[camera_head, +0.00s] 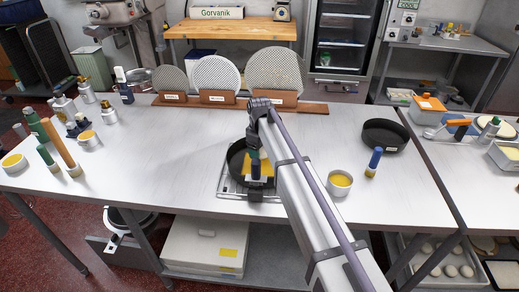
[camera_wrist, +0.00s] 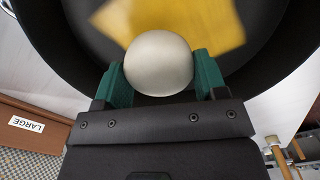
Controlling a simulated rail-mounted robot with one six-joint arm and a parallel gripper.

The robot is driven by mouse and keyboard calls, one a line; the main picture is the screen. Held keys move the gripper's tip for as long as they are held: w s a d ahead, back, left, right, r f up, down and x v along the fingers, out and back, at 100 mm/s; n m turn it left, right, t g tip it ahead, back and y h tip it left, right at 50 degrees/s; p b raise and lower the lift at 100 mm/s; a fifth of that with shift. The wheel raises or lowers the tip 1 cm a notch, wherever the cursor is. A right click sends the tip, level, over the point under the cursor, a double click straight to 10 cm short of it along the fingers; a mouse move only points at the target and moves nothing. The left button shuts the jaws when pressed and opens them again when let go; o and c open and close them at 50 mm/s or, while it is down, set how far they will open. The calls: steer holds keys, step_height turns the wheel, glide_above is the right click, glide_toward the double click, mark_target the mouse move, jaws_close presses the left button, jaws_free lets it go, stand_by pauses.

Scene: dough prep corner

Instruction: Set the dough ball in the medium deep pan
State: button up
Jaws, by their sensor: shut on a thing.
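The pale dough ball (camera_wrist: 159,63) sits between the green fingers of my gripper (camera_wrist: 161,78) in the wrist view. My gripper is shut on it. Behind and below the ball is the dark inside of a black round pan (camera_wrist: 272,75), with a yellow patch (camera_wrist: 190,22) on its floor. In the head view this pan (camera_head: 234,159) stands on a wire rack at the middle front of the table. My arm covers part of it, and the ball cannot be made out there. How high the ball is above the floor is unclear. I see no size label on the pan.
A second black pan (camera_head: 385,139) stands at the right. A small tin with yellow contents (camera_head: 340,182) and a blue-capped bottle (camera_head: 374,162) stand between. Round screens in wooden holders (camera_head: 215,78) line the back. Bottles and tins crowd the left; the table's centre left is clear.

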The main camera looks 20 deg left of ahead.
steer(key=shift+f+b, duration=1.1)
steer(key=shift+f, duration=0.05)
stand_by(0.3)
steer(key=o, duration=1)
steer(key=shift+r, duration=0.15)
